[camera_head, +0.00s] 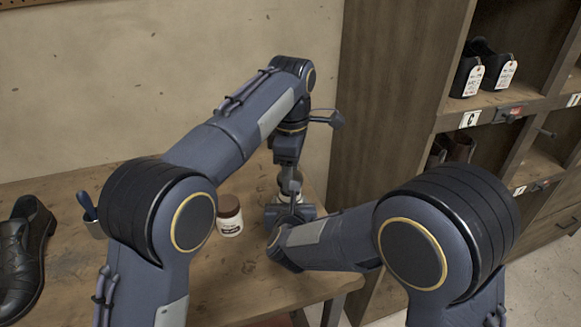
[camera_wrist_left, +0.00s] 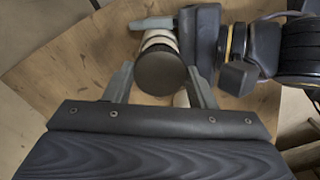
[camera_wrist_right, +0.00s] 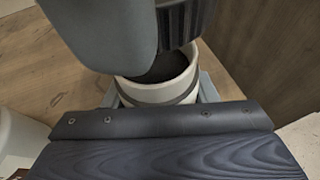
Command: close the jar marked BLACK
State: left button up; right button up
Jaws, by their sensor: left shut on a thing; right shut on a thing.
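My right gripper (camera_wrist_right: 158,92) is shut around a white jar (camera_wrist_right: 160,92), whose open mouth shows dark contents. My left gripper (camera_wrist_left: 158,82) is shut on a dark round lid (camera_wrist_left: 158,73). In the right wrist view the lid's ribbed side (camera_wrist_right: 184,22) is over the jar's mouth, seemingly apart from it, partly behind a grey left finger. In the head view my left gripper (camera_head: 290,187) points down above my right gripper (camera_head: 290,213), and the arms hide most of the jar. I cannot read any mark on the held jar.
A second jar with a brown lid and a white label (camera_head: 229,216) stands on the wooden table (camera_head: 225,275), left of my right gripper. A dark shoe (camera_head: 22,250) and a cup of tools (camera_head: 92,222) are at the left. Shelves (camera_head: 455,115) with shoes rise at the right.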

pick_arm(q)
jog(key=shift+f, duration=0.2)
dwell(0.4)
jog(key=shift+f, duration=0.9)
jog(key=shift+f, duration=0.55)
jog(key=o, duration=0.5)
pick_arm(e)
grip_shut()
pick_arm(q)
jog(key=o, duration=0.4)
jog(key=shift+o, duration=0.2)
jog(key=shift+s+r, duration=0.1)
jog(key=shift+r, duration=2.2)
